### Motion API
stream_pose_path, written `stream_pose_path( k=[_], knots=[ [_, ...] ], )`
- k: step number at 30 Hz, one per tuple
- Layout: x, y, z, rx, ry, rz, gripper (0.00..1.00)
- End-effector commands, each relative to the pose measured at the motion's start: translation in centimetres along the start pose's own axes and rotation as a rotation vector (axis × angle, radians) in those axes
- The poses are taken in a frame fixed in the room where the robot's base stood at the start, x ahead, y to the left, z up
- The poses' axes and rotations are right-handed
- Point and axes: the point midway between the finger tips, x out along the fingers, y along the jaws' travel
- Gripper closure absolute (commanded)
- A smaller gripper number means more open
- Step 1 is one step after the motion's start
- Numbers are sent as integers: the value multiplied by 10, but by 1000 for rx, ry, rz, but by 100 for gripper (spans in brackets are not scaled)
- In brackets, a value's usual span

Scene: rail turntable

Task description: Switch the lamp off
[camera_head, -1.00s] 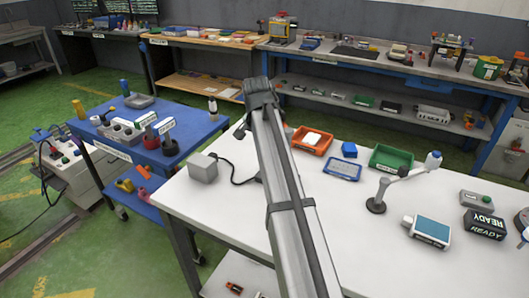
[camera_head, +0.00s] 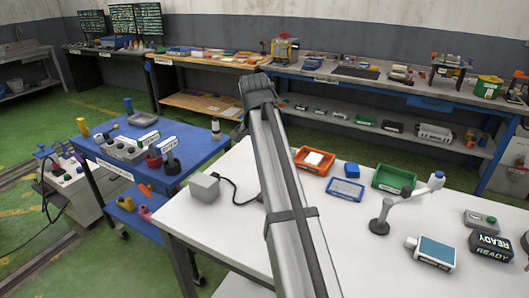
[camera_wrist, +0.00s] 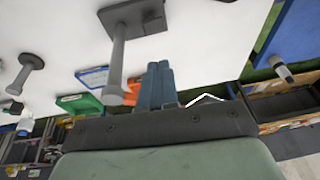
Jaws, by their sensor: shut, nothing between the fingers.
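A grey box (camera_head: 204,188) with a black cable stands at the table's left; the cable runs behind my arm. The wrist view shows a dark square block with a grey post (camera_wrist: 118,55) near my gripper. My gripper (camera_wrist: 155,68) is shut and empty, beside the post's end; contact is unclear. The head view hides it.
Orange (camera_head: 314,162), blue (camera_head: 345,190) and green (camera_head: 394,179) trays lie on the table. A blue trolley (camera_head: 190,145) stands left, benches behind. The table's front left is clear.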

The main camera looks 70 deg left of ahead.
Motion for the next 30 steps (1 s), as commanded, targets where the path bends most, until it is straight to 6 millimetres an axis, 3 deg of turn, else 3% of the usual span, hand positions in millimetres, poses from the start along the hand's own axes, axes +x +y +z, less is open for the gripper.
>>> stream_pose_path(
  k=[6,17,23,30],
  knots=[
    [-4,-5,-2,-30,-1,96,100],
    [-2,-3,-1,-32,-2,104,100],
    [17,0,-1,-31,-3,105,100],
    [58,4,-1,-31,-3,105,100]
  ],
)
